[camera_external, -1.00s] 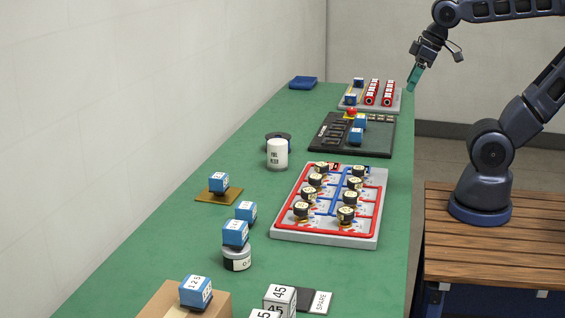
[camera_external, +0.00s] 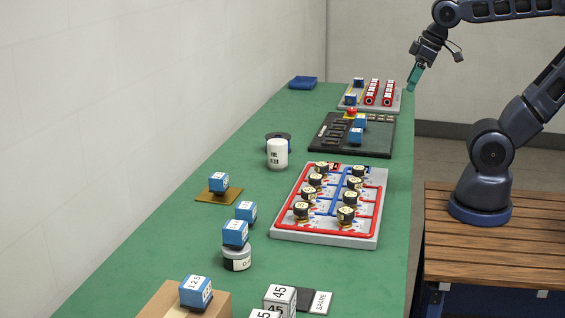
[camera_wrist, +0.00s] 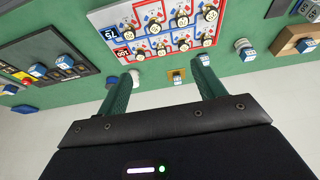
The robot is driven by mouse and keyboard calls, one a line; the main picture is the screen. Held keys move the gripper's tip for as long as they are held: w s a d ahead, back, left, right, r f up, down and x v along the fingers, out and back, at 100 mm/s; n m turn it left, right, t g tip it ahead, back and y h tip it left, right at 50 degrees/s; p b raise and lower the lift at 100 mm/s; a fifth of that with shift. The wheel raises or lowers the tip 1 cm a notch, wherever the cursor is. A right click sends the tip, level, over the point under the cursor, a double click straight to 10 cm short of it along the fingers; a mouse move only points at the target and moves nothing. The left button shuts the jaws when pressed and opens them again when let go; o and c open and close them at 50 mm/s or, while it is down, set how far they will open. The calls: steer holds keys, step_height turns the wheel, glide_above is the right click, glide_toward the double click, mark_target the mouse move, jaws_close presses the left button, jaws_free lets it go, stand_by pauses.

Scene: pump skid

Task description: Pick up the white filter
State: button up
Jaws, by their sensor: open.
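The white filter (camera_external: 278,155) is an upright white cylinder with dark print, standing on the green table left of the manifold board. In the wrist view, a white shape (camera_wrist: 135,77) beside my left fingertip appears to be the same filter, partly hidden. My gripper (camera_external: 414,78) has teal fingers and is above the far right edge of the table, well away from the filter. In the wrist view my gripper (camera_wrist: 160,75) is open, with nothing held between its fingers.
A dark round disc (camera_external: 279,136) lies just behind the filter. A board with red and blue pipes and several black knobs (camera_external: 375,210) is to its right. A black panel (camera_external: 330,133) lies farther back. A blue block on a tan plate (camera_external: 208,195) is nearer left.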

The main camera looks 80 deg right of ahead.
steer(key=o, duration=0.4)
steer(key=shift+w, duration=0.1)
steer(key=n+g+h, duration=0.2)
steer(key=n+h, duration=0.1)
steer(key=n, duration=2.3)
glide_above(277, 141)
steer(key=s+a, duration=0.2)
steer(key=a, duration=0.1)
steer(key=f, duration=2.2)
steer(key=shift+d+f, duration=0.25)
steer(key=shift+f, duration=0.1)
steer(key=shift+w+d+f, duration=0.15)
steer(key=shift+f, duration=0.3)
steer(key=x, duration=0.5)
steer(key=shift+x, duration=2.65)
